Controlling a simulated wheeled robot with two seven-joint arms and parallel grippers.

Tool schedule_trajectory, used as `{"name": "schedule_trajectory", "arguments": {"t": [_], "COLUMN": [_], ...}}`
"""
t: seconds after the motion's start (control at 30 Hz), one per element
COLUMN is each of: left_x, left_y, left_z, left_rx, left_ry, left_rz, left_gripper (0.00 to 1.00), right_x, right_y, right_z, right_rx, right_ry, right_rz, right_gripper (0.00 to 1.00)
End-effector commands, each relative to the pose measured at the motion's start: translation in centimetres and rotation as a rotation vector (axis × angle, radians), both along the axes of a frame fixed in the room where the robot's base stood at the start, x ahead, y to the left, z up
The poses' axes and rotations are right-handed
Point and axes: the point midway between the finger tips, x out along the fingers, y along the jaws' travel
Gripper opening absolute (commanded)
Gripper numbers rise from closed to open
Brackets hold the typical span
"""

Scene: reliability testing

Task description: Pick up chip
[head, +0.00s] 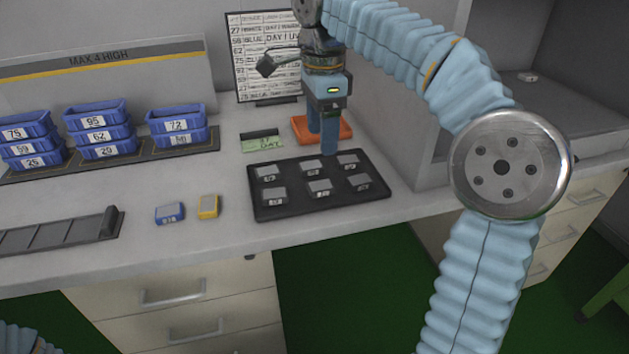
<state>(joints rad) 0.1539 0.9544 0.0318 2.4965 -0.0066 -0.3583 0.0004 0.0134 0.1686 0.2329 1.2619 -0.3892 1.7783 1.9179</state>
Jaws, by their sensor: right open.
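Several grey chips sit in two rows in a black tray (292,208) on the bench. Chips show at the back left (267,171), back middle (309,167), back right (348,160), and along the front row (320,187). My right gripper (322,145) points down over the tray's back edge, between the tray and an orange tray (344,129). Its blue fingers are apart, with no chip visible between them. Whether the fingertips touch anything is unclear. My left gripper is not in view.
Stacked blue bins (97,135) stand at the back left. A blue block (170,213) and a yellow block (208,206) lie left of the tray. A dark rack (60,236) is at the left front.

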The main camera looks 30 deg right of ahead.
Motion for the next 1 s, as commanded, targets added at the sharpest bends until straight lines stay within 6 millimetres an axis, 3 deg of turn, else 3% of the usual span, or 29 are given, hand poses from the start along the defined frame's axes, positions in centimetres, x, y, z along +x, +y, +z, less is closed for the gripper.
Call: {"name": "schedule_trajectory", "arguments": {"t": [0.1,0.2,0.47,0.7,1.0], "left_x": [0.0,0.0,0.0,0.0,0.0], "left_y": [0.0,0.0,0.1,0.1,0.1], "left_z": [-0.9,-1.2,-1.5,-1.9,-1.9], "left_rx": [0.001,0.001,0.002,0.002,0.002], "left_ry": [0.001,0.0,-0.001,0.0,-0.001], "left_rz": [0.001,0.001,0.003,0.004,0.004], "left_gripper": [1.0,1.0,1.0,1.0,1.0], "right_x": [-0.1,0.0,0.1,0.4,0.4], "right_y": [-0.1,0.0,0.0,-0.1,-0.1], "right_z": [-3.0,-4.8,-7.2,-10.9,-11.5], "right_rx": [-0.001,-0.001,0.0,0.0,0.001], "right_ry": [0.004,0.002,0.002,0.002,0.0], "right_rz": [-0.001,0.0,0.001,0.001,0.001], "right_gripper": [0.68,0.68,0.68,0.68,0.68]}}
